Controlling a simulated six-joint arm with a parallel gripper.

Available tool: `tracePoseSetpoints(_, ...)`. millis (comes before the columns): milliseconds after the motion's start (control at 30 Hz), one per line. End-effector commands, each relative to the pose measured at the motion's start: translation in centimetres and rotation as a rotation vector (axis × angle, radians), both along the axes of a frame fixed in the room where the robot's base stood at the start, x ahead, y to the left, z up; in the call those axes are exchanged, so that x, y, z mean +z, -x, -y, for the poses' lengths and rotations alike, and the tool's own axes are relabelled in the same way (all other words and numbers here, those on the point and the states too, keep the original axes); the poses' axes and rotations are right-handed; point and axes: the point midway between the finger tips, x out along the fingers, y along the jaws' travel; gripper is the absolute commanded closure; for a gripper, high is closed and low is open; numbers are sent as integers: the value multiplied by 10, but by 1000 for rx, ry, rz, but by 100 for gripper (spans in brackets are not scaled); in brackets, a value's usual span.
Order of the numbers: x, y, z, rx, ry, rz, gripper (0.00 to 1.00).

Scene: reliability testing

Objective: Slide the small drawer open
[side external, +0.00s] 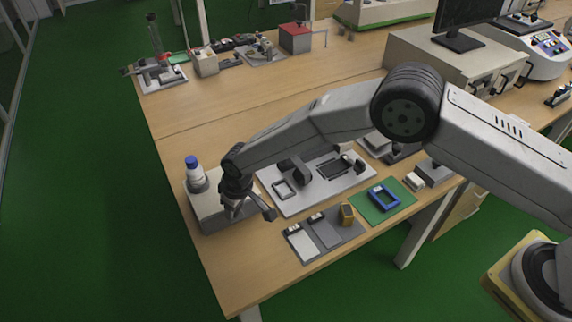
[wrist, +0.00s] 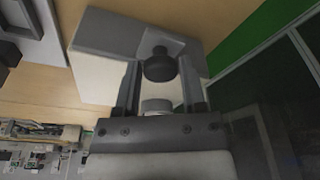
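The small drawer sits in a pale box (side external: 204,211) at the near left corner of the table. In the wrist view the box (wrist: 95,75) shows a grey front panel (wrist: 110,36) and a dark round knob (wrist: 158,66). My gripper (side external: 250,213) is at the box, pointing down in front of it, and hides part of it. In the wrist view my gripper's fingers (wrist: 158,68) stand apart, one on each side of the knob, with gaps visible between. I cannot tell whether the drawer is shut fully.
A white bottle with a blue cap (side external: 194,170) stands on the box behind my gripper.

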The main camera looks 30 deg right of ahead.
Motion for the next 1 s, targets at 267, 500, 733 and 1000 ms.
tracePoseSetpoints(267,0,1,0,0,0,0,82)
tracePoseSetpoints(500,1,10,-1,1,0,0,82)
tracePoseSetpoints(733,1,25,0,1,0,0,82)
tracePoseSetpoints(1000,1,42,-1,1,0,0,82)
